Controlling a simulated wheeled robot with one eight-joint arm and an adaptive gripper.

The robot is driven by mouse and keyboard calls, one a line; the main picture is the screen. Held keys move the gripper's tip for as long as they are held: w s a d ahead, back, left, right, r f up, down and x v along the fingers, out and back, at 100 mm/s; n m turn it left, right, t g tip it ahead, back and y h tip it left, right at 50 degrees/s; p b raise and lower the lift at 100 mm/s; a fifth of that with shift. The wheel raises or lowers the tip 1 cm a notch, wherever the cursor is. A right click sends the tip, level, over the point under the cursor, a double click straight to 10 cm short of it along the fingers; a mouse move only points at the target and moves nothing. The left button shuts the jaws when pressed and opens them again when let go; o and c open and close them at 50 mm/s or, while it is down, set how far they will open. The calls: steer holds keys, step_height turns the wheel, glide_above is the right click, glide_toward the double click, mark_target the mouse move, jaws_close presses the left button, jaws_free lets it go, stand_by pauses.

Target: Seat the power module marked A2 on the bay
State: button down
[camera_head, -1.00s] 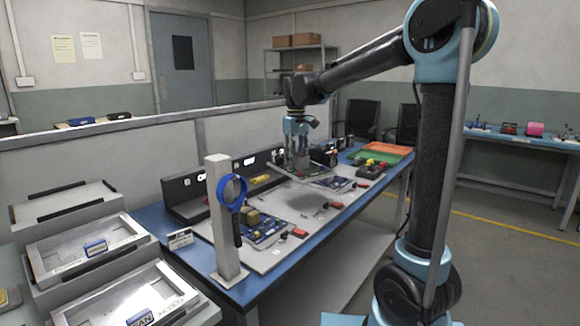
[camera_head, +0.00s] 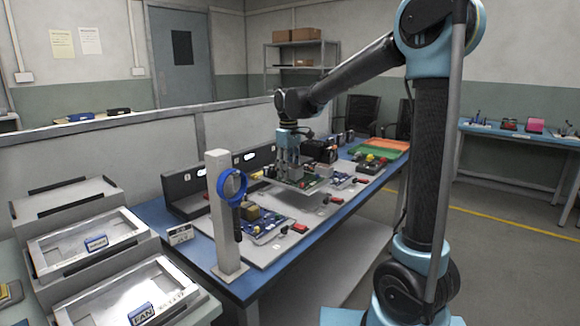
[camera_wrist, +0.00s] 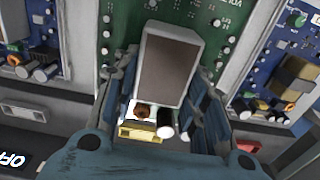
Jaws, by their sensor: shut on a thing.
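My gripper (camera_head: 290,168) is shut on the grey block (camera_wrist: 165,70) of a green circuit board (camera_head: 306,184), which looks like the power module. The board also fills the upper middle of the wrist view (camera_wrist: 225,20), with partly cut-off white print; I cannot read an A2 mark. A finger lies on each side of the block. The board is low over the grey work plate (camera_head: 278,252), between two blue boards; I cannot tell whether it touches. The bay's surface beneath is hidden by the board and gripper.
Blue boards flank it, one nearer (camera_head: 268,226) and one farther (camera_head: 340,181). A pale post with a blue ring (camera_head: 232,184) stands at the front. A dark switch panel (camera_head: 190,196) runs behind. Orange and green trays (camera_head: 382,147) lie at the far end.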

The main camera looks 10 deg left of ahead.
steer(key=shift+f, duration=1.95)
steer(key=shift+f, duration=1)
stand_by(1.1)
steer(key=c, duration=0.9)
jaws_free()
steer(key=c, duration=0.3)
steer(key=shift+c, duration=0.2)
steer(key=shift+r, duration=0.1)
steer(key=shift+r, duration=3.4)
